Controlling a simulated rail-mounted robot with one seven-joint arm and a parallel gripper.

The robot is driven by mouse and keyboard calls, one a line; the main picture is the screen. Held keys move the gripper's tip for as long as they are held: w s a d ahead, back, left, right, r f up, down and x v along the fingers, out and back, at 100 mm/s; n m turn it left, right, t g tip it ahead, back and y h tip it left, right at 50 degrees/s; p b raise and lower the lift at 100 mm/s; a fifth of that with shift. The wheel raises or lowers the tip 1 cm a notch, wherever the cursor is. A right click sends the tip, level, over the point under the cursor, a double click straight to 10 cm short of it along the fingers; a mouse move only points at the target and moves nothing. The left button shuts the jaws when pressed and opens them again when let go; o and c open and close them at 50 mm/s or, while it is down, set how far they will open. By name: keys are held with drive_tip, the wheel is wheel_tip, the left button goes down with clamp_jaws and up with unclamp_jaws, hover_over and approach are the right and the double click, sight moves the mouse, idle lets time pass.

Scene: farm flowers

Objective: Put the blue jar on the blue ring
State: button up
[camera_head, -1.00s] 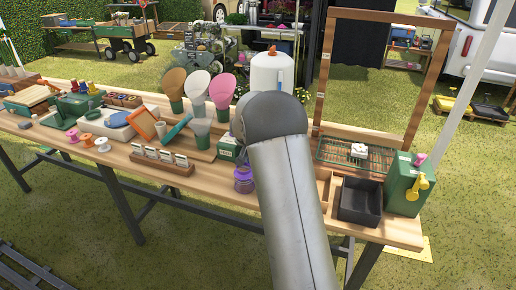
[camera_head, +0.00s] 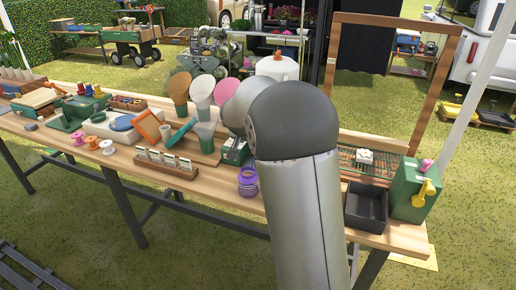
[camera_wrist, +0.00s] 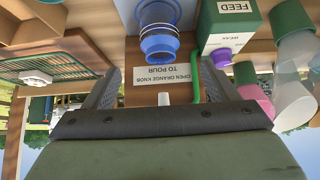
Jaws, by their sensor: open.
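The blue jar (camera_wrist: 158,32) shows in the wrist view, upside down in the picture, near the top middle. It lies in the gap ahead of my open gripper (camera_wrist: 160,88), apart from both fingers, with nothing held. In the head view my arm hides the gripper and the blue jar. A blue round piece (camera_head: 122,122) lies on a white block at the left of the table; I cannot tell whether it is the blue ring.
A purple jar (camera_head: 247,181) stands at the table's front edge, left of my arm. A green FEED box (camera_wrist: 235,18) is close beside the blue jar in the wrist view. A black tray (camera_head: 366,206), a green box (camera_head: 413,188) and a wooden frame (camera_head: 440,95) are at the right.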

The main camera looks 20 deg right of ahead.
drive_tip(key=s+a+f+n+g+y, duration=0.1)
drive_tip(key=s+a+n, duration=0.2)
drive_tip(key=s, duration=0.9)
drive_tip(key=s+a+f+n+g+y, duration=0.2)
drive_tip(key=s+a, duration=0.4)
drive_tip(key=s, duration=0.7)
drive_tip(key=s+a+f+n+g+y, duration=0.1)
drive_tip(key=s+a+n, duration=0.3)
drive_tip(key=s, duration=0.8)
drive_tip(key=shift+s+a+f+g+y, duration=0.4)
drive_tip(key=shift+a+g+y, duration=0.2)
drive_tip(key=shift+a, duration=0.2)
